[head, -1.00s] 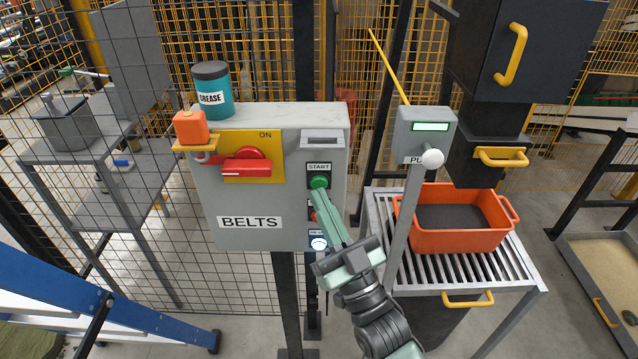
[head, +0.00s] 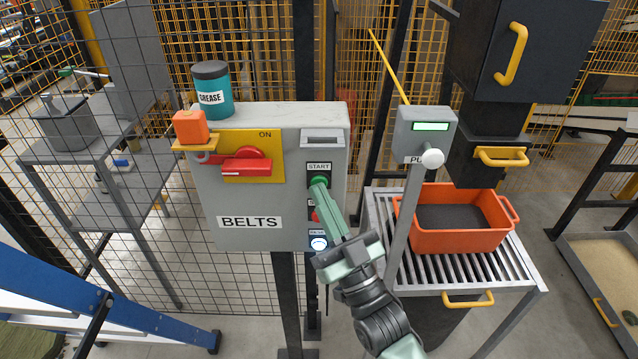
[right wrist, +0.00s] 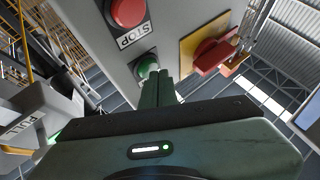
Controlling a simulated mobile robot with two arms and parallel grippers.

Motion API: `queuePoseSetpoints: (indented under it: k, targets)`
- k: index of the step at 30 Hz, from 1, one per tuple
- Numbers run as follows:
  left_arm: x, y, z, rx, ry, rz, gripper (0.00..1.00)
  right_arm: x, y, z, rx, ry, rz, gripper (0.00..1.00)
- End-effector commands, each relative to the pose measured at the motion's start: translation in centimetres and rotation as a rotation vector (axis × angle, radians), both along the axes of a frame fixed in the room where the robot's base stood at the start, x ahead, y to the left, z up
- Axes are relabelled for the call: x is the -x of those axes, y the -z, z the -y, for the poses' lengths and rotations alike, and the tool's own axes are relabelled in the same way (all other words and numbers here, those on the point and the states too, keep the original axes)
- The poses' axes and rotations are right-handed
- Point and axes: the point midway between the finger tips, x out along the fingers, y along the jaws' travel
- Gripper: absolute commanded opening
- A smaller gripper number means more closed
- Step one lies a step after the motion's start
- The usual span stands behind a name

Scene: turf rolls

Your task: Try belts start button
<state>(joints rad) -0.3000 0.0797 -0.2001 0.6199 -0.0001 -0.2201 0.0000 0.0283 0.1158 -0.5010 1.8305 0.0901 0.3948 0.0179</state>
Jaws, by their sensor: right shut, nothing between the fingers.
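The grey BELTS control box (head: 215,200) stands on a post in the head view. Its green START button (head: 319,181) is at the upper right of the front face, and it also shows in the right wrist view (right wrist: 147,66). My right gripper (head: 319,189) is shut and empty. Its fingertips (right wrist: 158,76) are at the green button and cover its lower part; I cannot tell whether they touch or press it. The red STOP button (right wrist: 128,10) is partly hidden by the fingers in the head view. My left gripper is not in view.
A red switch handle (head: 247,168) on a yellow plate, an orange padlock-like block (head: 190,127) and a GREASE can (head: 212,90) are on the box. A grey post panel (head: 425,130) with a white knob stands close right. An orange crate (head: 460,236) sits on rollers.

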Motion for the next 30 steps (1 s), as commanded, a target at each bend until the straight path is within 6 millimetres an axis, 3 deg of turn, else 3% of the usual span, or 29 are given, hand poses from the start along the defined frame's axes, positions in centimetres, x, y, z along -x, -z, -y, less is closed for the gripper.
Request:
queuePoseSetpoints:
  k: [20,30]
  targets:
    - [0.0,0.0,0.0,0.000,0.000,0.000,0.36,-0.4,0.0,0.0,-0.001,0.001,0.000,0.00]
    - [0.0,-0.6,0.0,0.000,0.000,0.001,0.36,1.1,0.0,0.0,-0.001,0.000,-0.002,0.00]
